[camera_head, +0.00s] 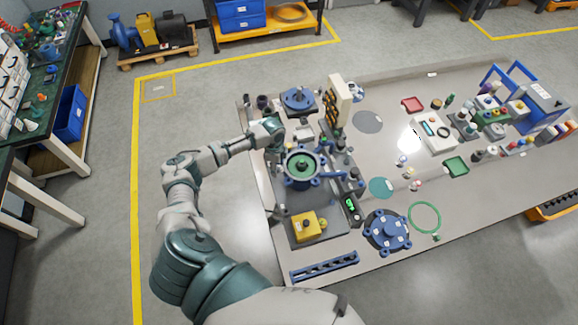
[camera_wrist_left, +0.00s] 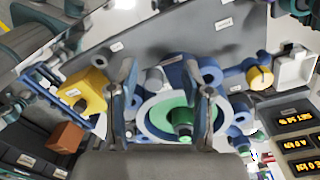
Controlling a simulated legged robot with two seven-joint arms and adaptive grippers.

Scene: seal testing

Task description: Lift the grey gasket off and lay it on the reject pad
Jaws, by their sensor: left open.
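The grey gasket (camera_head: 289,172) appears as a pale ring around the green bore of a blue round housing, left of the table's middle. In the left wrist view the pale ring (camera_wrist_left: 146,115) surrounds a green disc with a dark green knob. My left gripper (camera_head: 274,137) is open and empty just behind and left of the housing in the head view. Its two fingers (camera_wrist_left: 165,80) overlap the ring in the left wrist view; contact cannot be told. A grey round pad (camera_head: 367,122) and a teal round pad (camera_head: 381,188) lie flat; which is the reject pad is unclear. My right gripper is not in view.
A blue flanged cover (camera_head: 388,232) and a green ring (camera_head: 424,217) lie at the front. A yellow box (camera_head: 305,225) stands before the housing. A tall cream panel (camera_head: 339,101) rises behind it. The table around the grey pad is mostly clear.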

